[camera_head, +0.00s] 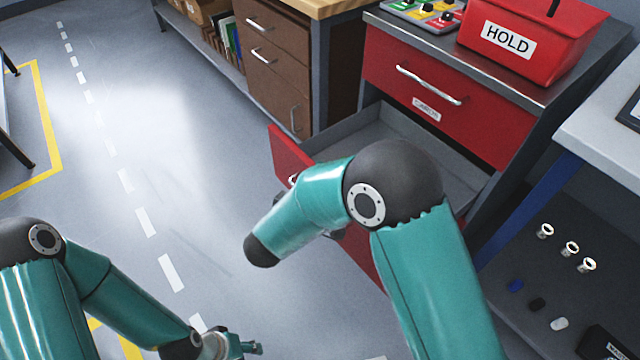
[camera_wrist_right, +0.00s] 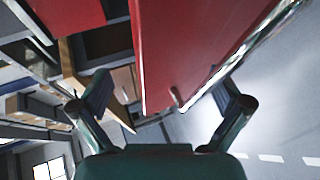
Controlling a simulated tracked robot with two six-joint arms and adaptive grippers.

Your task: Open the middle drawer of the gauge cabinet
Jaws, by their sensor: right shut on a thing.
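The gauge cabinet (camera_head: 520,100) is red with a dark grey top and stands at the right in the head view. Its middle drawer (camera_head: 287,150) is pulled well out, and its grey inside shows empty where visible. The drawer above it is shut, with a silver handle (camera_head: 428,85) and a small label. My right arm hides much of the open drawer's front. In the right wrist view my right gripper (camera_wrist_right: 168,90) is at the red drawer front, shut on its handle (camera_wrist_right: 176,97). My left gripper (camera_head: 235,346) hangs low over the floor, apart from the cabinet; its jaws are unclear.
A red HOLD box (camera_head: 530,40) and a tray of coloured parts (camera_head: 425,12) stand on the cabinet. A brown drawer unit (camera_head: 275,60) stands left of it. A bench (camera_head: 600,130) with small parts beneath is at the right.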

